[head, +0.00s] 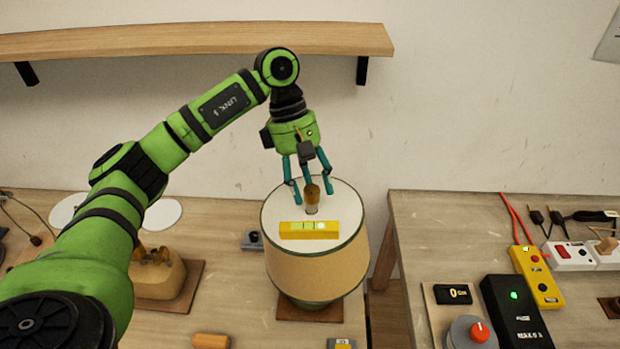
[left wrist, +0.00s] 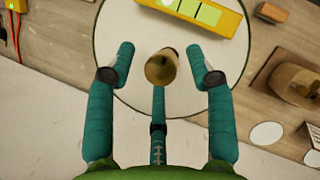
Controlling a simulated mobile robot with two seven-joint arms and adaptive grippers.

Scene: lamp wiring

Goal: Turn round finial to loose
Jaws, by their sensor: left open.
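The round finial (head: 312,191) is a small brown-gold knob standing at the centre of the lampshade's white top (head: 285,207). It also shows in the left wrist view (left wrist: 162,67). The tan drum shade (head: 310,270) sits on a lamp on the left table. My left gripper (head: 312,187) points down over the shade, its teal fingers spread open around the finial. In the left wrist view, my left gripper (left wrist: 160,75) has gaps between its fingers and the finial. My right gripper is not in view.
A yellow spirit level (head: 309,230) lies on the shade top, just in front of the finial. A wooden shelf (head: 200,40) runs along the wall behind my arm. The right table (head: 440,225) holds a yellow meter (head: 536,277) and a black box (head: 515,312).

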